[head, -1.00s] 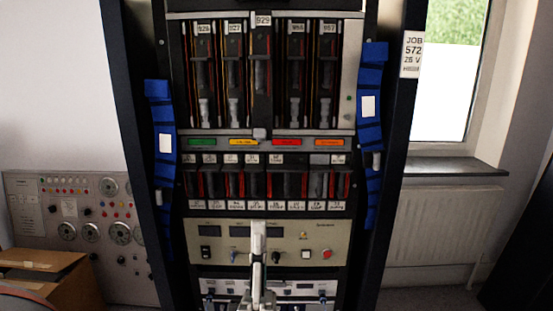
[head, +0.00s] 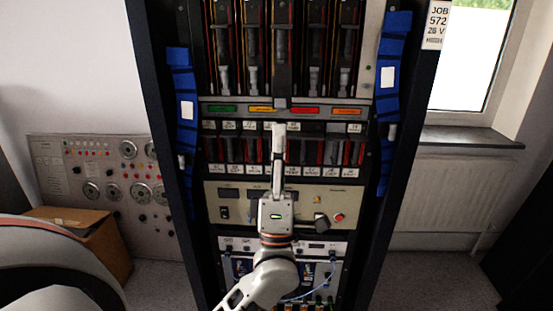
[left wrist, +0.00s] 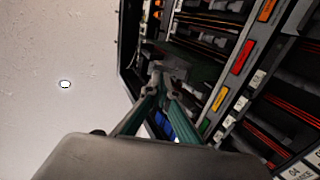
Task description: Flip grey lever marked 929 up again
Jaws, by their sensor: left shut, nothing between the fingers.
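The grey lever of the middle upper slot (head: 282,50) is in the head view. Its pale lower end (head: 281,103) lies over the coloured label strip; its upper end and number label are out of frame. My left gripper (head: 279,128) is shut and empty, pointing up in front of the lower row of switches, just below that lever end. In the left wrist view my left gripper's fingertips (left wrist: 157,86) come together close to a grey block (left wrist: 169,64); I cannot tell whether they touch it. My right gripper is out of view.
Similar levers (head: 314,80) stand in slots on both sides. The label strip (head: 340,111) has green, yellow, red and orange tags. A beige control panel (head: 340,198) lies below the lower switches. Blue cable bundles (head: 186,110) flank the rack. A cardboard box (head: 90,235) stands at left.

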